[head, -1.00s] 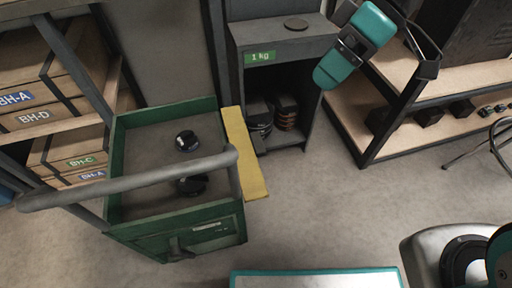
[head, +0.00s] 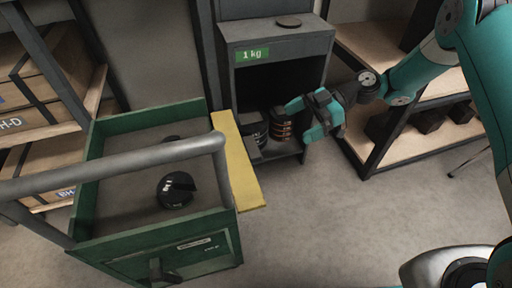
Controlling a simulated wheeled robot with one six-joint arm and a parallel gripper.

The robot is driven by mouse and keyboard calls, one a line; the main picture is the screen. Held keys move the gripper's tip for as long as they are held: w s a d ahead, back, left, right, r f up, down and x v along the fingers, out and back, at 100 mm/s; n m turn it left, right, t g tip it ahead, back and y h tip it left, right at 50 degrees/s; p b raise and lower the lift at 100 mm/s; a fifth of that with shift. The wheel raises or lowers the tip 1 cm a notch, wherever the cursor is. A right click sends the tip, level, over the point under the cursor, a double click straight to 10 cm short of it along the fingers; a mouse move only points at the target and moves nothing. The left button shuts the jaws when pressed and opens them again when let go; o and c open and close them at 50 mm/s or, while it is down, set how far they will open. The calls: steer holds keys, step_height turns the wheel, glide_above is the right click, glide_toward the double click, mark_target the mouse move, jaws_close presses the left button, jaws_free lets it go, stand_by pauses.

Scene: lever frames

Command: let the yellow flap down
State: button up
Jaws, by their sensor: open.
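The yellow flap (head: 239,165) is a long flat board along the right side of the green cart (head: 92,190). Its broad face shows from above, next to the cart's right wall. I cannot tell its exact tilt. My gripper (head: 297,121) is teal and open, to the right of the flap and apart from it. It is in front of the dark cabinet's opening, with its fingers pointing left. Nothing shows between its fingers.
The dark cabinet (head: 229,78) with a green "1 kg" label holds several ring-shaped weights (head: 282,127); a disc lies on top. Shelves stand left and right. Floor (head: 310,215) is clear right of the flap.

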mark_target(254, 146)
steer(key=b+x, duration=0.4)
steer(key=x, duration=0.8)
steer(key=shift+s+a+f, duration=0.1)
steer(key=shift+a+f, duration=0.1)
steer(key=shift+a, duration=0.15)
steer(key=c, duration=1)
steer(key=r+p, duration=0.1)
steer(key=r+h+p, duration=0.1)
steer(key=p, duration=0.1)
steer(key=shift+a, duration=0.25)
steer(key=shift+c, duration=0.5)
steer(key=o, duration=1.1)
steer(key=p+v, duration=0.5)
steer(key=v, duration=1.2)
steer(key=shift+s+r+p, duration=0.25)
steer(key=shift+p, duration=0.15)
steer(key=shift+d, duration=0.1)
